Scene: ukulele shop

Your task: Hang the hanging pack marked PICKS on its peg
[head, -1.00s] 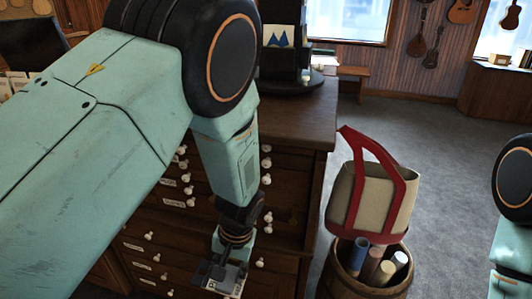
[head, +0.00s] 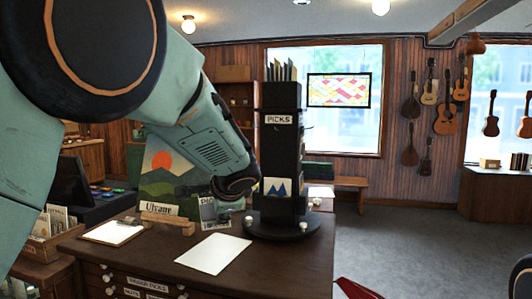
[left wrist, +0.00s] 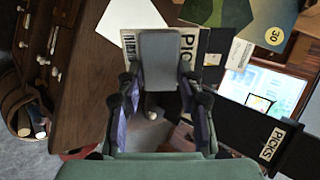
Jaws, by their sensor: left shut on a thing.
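The hanging pack marked PICKS (head: 208,208) shows beside my left wrist in the head view, partly hidden by it. Its lettering also shows in the left wrist view (left wrist: 187,45), behind the fingers. My left gripper (left wrist: 160,88) is shut on the pack and holds it above the counter. A black display stand (head: 282,170) with a PICKS sign (head: 279,119) stands just right of the gripper. The stand's sign also shows at the lower right of the left wrist view (left wrist: 272,145). I cannot make out the peg clearly. My right gripper is out of view.
The wooden counter (head: 260,262) carries a white sheet (head: 213,253), a clipboard (head: 112,232), a wooden sign block (head: 167,222) and a sunset picture (head: 165,175) left of the stand. Open floor lies to the right.

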